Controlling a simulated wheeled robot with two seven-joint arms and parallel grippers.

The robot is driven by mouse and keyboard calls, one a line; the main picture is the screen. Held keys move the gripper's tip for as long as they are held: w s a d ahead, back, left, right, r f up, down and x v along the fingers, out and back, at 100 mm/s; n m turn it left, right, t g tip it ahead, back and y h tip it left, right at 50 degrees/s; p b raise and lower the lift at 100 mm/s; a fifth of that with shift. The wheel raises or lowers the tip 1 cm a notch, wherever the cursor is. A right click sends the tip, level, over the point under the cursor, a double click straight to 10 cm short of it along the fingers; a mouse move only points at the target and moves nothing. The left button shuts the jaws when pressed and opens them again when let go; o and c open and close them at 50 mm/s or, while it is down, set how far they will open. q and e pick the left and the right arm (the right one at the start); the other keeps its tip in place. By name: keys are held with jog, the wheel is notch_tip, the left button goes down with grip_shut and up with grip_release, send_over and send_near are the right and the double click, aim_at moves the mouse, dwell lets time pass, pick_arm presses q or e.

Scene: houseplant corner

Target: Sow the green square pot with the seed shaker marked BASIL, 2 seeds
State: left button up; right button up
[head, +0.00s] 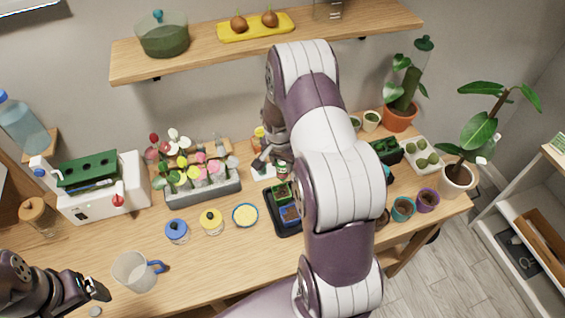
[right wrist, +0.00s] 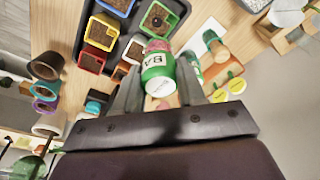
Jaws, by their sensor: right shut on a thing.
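My right gripper (right wrist: 155,95) is shut on the seed shaker marked BASIL (right wrist: 157,66), a green shaker with a white end and letters "BA" showing. Its pinkish far end points toward the pots; I cannot tell whether seeds are falling. The green square pot (right wrist: 180,12), filled with dark soil, stands in the black tray just beyond the shaker. In the head view the green pot (head: 281,191) lies just below the right gripper (head: 282,166), partly hidden by my right arm. My left gripper (head: 97,290) is at the lower left; its finger gap is unclear.
The tray (head: 272,214) also holds a blue pot (head: 290,213), a yellow pot (right wrist: 103,31) and a red pot (right wrist: 91,60). Small round pots (head: 403,208) stand right.

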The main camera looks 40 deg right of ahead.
aim_at(282, 177)
dwell(0.4)
notch_tip(282, 177, down, 6)
jog(key=b, duration=0.5)
jog(key=shift+r, duration=0.1)
jog(key=shift+f+b, duration=0.6)
jog(key=shift+b, duration=0.15)
dwell(0.6)
jog(key=shift+s, duration=0.1)
dwell(1.1)
notch_tip(282, 177, up, 7)
jog(key=p, duration=0.4)
jog(key=shift+p, duration=0.35)
